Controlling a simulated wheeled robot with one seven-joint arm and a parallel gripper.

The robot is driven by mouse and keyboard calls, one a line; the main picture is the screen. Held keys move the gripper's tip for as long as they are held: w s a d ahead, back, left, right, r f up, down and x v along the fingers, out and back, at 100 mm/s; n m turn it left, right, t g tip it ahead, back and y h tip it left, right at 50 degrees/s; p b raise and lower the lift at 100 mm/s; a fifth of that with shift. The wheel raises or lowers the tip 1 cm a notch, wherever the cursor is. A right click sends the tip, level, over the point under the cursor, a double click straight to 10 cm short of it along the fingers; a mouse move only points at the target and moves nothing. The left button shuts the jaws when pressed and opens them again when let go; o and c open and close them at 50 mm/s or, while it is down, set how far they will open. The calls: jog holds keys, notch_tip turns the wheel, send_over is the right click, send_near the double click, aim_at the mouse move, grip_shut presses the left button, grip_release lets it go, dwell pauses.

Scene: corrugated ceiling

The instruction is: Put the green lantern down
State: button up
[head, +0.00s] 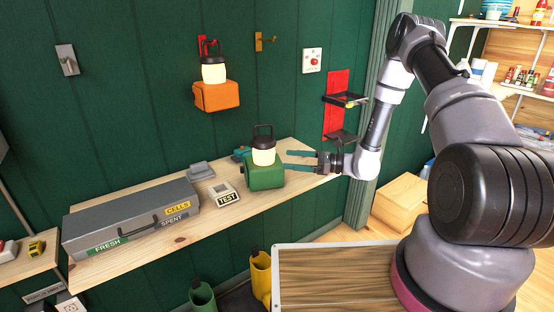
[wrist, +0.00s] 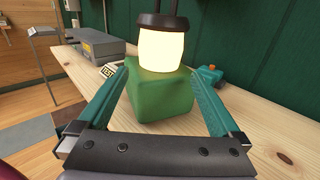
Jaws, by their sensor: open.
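The green lantern (head: 264,174) stands upright on the wooden wall shelf, with a green base, a glowing cream lamp and a dark top with a handle. In the wrist view the lantern (wrist: 160,92) is in front of my gripper (wrist: 150,95), its green base between the two teal fingers. My gripper (head: 300,162) is open, to the right of the lantern in the head view. In the wrist view the fingers look apart from the base on both sides. The lantern's top is cut off in the wrist view.
A grey case (head: 130,219) labelled FRESH, SPENT and CELLS and a TEST block (head: 224,195) lie on the shelf (head: 185,232) left of the lantern. A teal tool (wrist: 213,76) lies behind it. An orange lantern (head: 216,95) hangs on the wall above.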

jog(key=s+d+r+n+g+h, duration=0.25)
jog(key=s+r+n, duration=0.25)
jog(key=r, duration=0.5)
jog(key=s+d+r+n+g+h, duration=0.25)
jog(key=s+r+n+h, duration=0.2)
jog(key=r, duration=0.45)
jog(key=s+d+r+n+t+h, duration=0.3)
jog(key=s+d+r+t+h, duration=0.1)
jog(key=s+d+r, duration=0.2)
jog(key=s+d+r+n+t+h, duration=0.3)
jog(key=s+d+r, duration=0.3)
jog(key=s+r, duration=0.3)
notch_tip(320, 180, up, 2)
jog(key=shift+r+t+h, duration=0.25)
jog(key=shift+t+h, duration=0.55)
jog(key=shift+t, duration=0.1)
jog(key=shift+s+n, duration=0.15)
jog(key=shift+n, duration=0.1)
